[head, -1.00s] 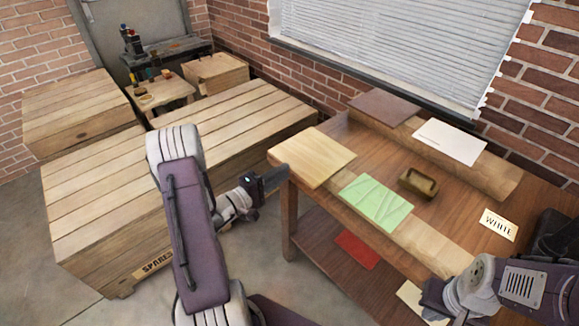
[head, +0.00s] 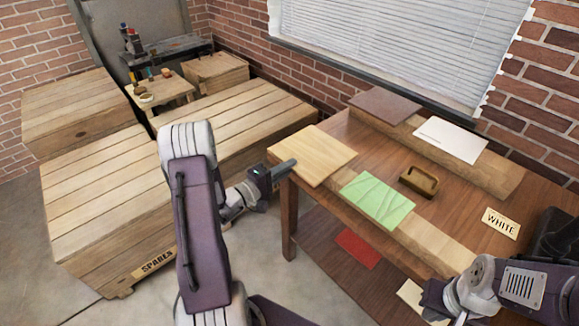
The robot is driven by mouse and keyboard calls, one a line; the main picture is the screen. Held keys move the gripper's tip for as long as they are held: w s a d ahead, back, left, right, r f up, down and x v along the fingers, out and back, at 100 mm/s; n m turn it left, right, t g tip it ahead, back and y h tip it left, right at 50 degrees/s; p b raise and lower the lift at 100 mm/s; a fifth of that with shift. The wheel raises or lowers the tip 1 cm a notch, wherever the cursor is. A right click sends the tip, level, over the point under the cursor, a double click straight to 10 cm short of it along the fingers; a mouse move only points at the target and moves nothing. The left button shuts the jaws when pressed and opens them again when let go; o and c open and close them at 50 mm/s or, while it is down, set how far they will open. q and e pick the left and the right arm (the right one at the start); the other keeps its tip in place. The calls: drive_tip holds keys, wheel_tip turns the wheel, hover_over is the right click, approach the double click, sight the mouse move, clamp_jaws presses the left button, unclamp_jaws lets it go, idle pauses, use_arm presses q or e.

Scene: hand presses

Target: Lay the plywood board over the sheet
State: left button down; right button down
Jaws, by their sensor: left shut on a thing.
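The plywood board (head: 313,156) is a pale square at the left end of the table, partly resting on the pale wooden strip along the front edge. The green sheet (head: 377,201), with crease lines, lies flat on that strip to the right of the board, close beside it. My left gripper (head: 286,167) is at the board's left front edge and is shut on it. Its fingertips are small in the view. My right gripper (head: 436,302) is low at the right, over the table's front edge, apart from both; its fingers are not clear.
A small wooden tray (head: 419,180) sits mid-table behind the sheet. A brown board (head: 385,105) and a white sheet (head: 450,139) lie on the rear strip. A card marked WHITE (head: 501,223) is at the right. A red piece (head: 357,248) lies on the lower shelf. A SPARES crate (head: 110,235) stands left.

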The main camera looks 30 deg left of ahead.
use_arm(q)
wheel_tip(320, 180, up, 3)
drive_tip(key=shift+r+p, duration=0.1)
drive_tip(key=shift+p, duration=0.55)
drive_tip(key=shift+s+a, duration=0.1)
drive_tip(key=shift+s+a+r, duration=0.1)
drive_tip(key=shift+s+a, duration=0.05)
drive_tip(key=shift+s, duration=0.1)
drive_tip(key=r+v, duration=0.2)
drive_tip(key=v, duration=1.9)
drive_tip(key=shift+r+b, duration=0.25)
drive_tip(key=shift+b, duration=0.05)
drive_tip(key=shift+s, duration=0.15)
